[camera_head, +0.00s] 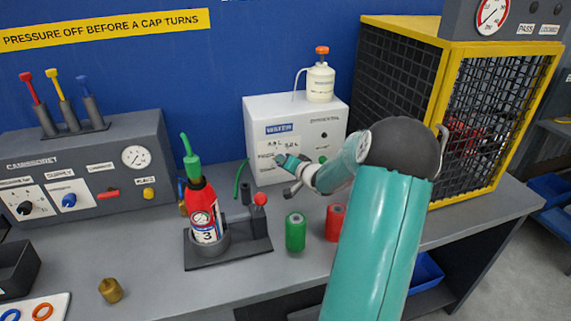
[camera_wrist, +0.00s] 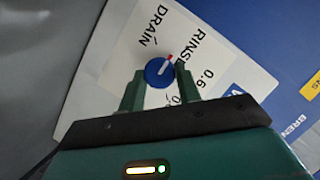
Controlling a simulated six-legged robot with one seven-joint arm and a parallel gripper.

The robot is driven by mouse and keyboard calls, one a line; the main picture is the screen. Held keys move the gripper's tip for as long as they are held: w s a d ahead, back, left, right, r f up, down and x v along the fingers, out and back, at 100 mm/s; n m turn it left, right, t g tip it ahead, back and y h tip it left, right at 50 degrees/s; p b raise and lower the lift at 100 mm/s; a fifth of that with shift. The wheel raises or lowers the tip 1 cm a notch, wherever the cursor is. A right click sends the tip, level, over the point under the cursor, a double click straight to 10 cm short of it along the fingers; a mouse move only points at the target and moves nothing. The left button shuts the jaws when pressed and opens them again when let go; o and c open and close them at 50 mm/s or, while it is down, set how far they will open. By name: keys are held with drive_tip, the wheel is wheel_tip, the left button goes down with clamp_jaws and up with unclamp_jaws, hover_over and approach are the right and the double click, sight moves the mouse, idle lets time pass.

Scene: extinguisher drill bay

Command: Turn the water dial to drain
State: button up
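The water dial (camera_wrist: 160,71) is a round blue knob with a white and red pointer on the white water box (camera_head: 262,108). In the wrist view its pointer aims up and right, between the DRAIN (camera_wrist: 150,25) and RINSE (camera_wrist: 202,48) labels and nearer RINSE. My gripper (camera_wrist: 159,72) has its two green fingers on either side of the dial, a little wider than it. I cannot tell whether a finger touches it. In the head view my gripper (camera_head: 285,165) is at the box's front face and the dial cannot be made out.
A white bottle (camera_head: 320,83) stands on the box. The red extinguisher (camera_head: 203,210) in its stand, a green cylinder (camera_head: 295,232) and a red cylinder (camera_head: 334,222) are on the bench. A yellow-framed cage (camera_head: 445,110) is at the right.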

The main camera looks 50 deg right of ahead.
idle(0.3)
drive_tip(key=shift+w+a+r+n+g+h, duration=0.15)
drive_tip(key=shift+n+g+h, duration=0.55)
drive_tip(key=shift+n, duration=0.8)
drive_tip(key=shift+s+a+n+g+h, duration=0.15)
drive_tip(key=shift+n+g+h, duration=0.5)
drive_tip(key=shift+n, duration=0.85)
drive_tip(key=shift+w+h, duration=0.1)
drive_tip(key=shift+h, duration=0.15)
drive_tip(key=o, duration=1)
drive_tip(key=shift+r, duration=0.15)
